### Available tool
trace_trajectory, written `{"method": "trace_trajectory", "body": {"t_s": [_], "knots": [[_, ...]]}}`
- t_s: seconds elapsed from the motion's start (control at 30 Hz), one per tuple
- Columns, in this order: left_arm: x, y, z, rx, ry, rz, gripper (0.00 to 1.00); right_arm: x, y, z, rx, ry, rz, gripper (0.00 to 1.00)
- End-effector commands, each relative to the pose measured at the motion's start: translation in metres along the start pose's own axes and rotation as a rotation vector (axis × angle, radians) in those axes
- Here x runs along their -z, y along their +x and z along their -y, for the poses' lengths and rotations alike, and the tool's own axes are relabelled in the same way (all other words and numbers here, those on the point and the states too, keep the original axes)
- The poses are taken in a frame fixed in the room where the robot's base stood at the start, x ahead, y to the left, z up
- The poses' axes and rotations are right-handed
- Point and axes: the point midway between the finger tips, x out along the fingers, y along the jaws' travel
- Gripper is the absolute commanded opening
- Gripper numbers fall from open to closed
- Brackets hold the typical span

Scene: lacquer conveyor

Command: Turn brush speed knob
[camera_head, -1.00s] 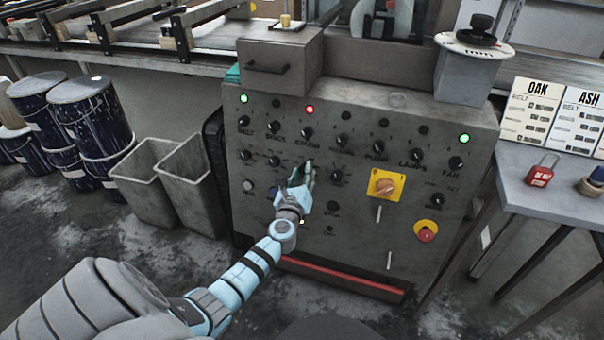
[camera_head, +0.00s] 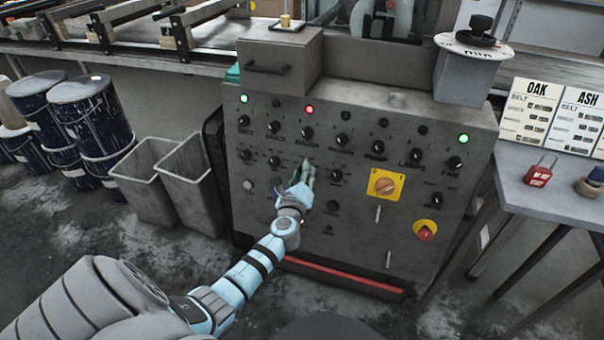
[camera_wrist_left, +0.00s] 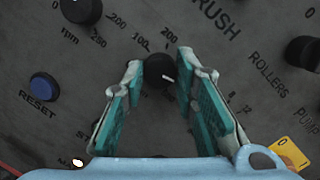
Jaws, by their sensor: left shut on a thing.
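My left gripper (camera_head: 308,166) is up against the grey control panel (camera_head: 270,215), below the BRUSH label. In the left wrist view, its teal-padded fingers (camera_wrist_left: 159,64) are shut around a small black knob (camera_wrist_left: 159,74) with a white pointer line. Figures around this knob include 100 and 200, and the word BRUSH is printed up and to its right. In the head view the fingers hide the knob. My right gripper is not in view.
Other black knobs (camera_head: 336,175) surround the hand. A blue RESET button (camera_wrist_left: 43,87) is nearby in the wrist view. A yellow-plated rotary switch (camera_head: 385,185) and a red emergency button (camera_head: 425,231) are to the right. Grey bins (camera_head: 190,180) stand left of the panel.

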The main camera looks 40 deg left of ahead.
Motion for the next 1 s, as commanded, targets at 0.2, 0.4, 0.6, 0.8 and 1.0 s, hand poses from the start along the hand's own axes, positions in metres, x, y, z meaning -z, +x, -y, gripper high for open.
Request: {"method": "trace_trajectory", "body": {"t_s": [0.2,0.4,0.6,0.8,1.0], "knots": [[0.001,0.0,-0.001,-0.002,0.001,-0.002,0.47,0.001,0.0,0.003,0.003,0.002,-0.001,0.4],[0.0,0.0,-0.001,-0.001,0.001,-0.001,0.47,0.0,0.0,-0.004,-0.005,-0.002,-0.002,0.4],[0.001,-0.024,-0.001,0.0,0.001,-0.002,0.47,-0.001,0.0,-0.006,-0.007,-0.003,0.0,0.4],[0.001,-0.08,-0.002,-0.002,0.0,-0.003,0.47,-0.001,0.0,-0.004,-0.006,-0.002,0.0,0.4],[0.001,-0.117,-0.001,-0.002,0.0,-0.002,0.47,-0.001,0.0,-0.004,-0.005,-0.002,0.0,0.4]]}}
